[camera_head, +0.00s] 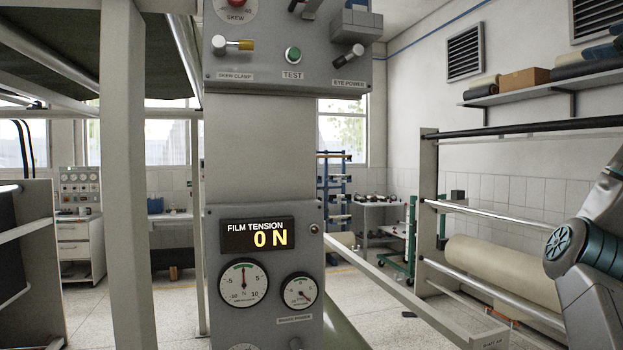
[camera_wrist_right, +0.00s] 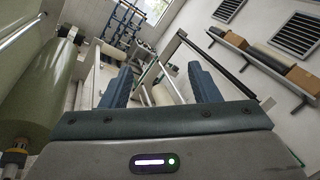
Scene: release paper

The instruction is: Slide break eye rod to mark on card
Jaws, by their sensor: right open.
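I cannot make out the break eye rod or a card with a mark for certain in either view. The control panel (camera_head: 285,75) at the top of the head view carries an EYE POWER lever (camera_head: 348,57), a green TEST button (camera_head: 293,54) and a SKEW CLAMP lever (camera_head: 232,45). A grey block (camera_head: 356,24) sits at the panel's right side. My right gripper (camera_wrist_right: 160,86) shows in the wrist view with its two blue fingers apart and nothing between them. In the head view only my right arm shows, at the right edge. My left gripper is out of view.
A grey column (camera_head: 260,150) stands centrally, with a film tension display (camera_head: 257,236) reading 0 N and two gauges. A cream roll (camera_head: 500,268) lies in a frame at right. The wrist view shows a green roll (camera_wrist_right: 38,85) at left with a yellow-and-black fitting (camera_wrist_right: 14,157).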

